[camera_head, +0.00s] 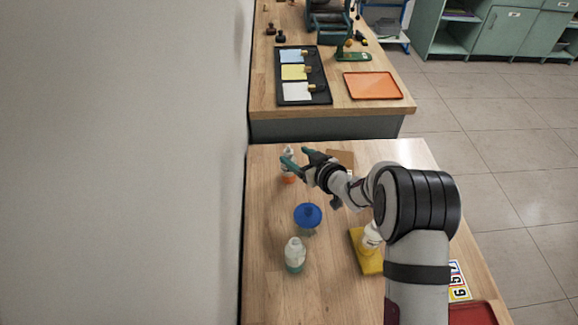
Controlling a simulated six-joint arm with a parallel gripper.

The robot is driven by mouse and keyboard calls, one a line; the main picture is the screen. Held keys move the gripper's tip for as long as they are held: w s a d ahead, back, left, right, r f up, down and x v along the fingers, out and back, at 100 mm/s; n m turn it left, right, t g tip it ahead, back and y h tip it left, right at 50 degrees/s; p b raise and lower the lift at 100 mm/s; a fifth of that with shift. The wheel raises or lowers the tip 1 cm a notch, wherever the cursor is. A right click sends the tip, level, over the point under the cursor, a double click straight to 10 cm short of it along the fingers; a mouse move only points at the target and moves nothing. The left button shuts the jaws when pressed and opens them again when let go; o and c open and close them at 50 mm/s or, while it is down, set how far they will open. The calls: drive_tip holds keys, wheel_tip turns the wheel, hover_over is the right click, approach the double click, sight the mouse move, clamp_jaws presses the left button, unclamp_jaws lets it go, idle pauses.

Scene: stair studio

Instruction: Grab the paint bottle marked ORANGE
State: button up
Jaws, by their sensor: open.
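A small bottle with a pale top and an orange lower part (289,180) stands near the far left of the near table. Its label is too small to read. My gripper (294,155) is open at this bottle, its fingers pointing left. One teal finger crosses in front of the bottle's middle and hides part of it; the other finger is to the right. I cannot tell whether either finger touches the bottle. A pale bottle with a green lower part (295,256) stands nearer, its label unreadable.
A blue round-topped object (308,215) stands between the bottles. A yellow block (364,252) with a white item (372,236), number cards (458,282) and a red tray (472,313) lie to the right. A wall borders the left edge.

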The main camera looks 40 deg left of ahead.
sight(291, 155)
drive_tip(key=x, duration=0.5)
drive_tip(key=shift+s+f, duration=0.2)
drive_tip(key=shift+f, duration=0.05)
drive_tip(key=shift+d, duration=0.1)
clamp_jaws()
idle(0.9)
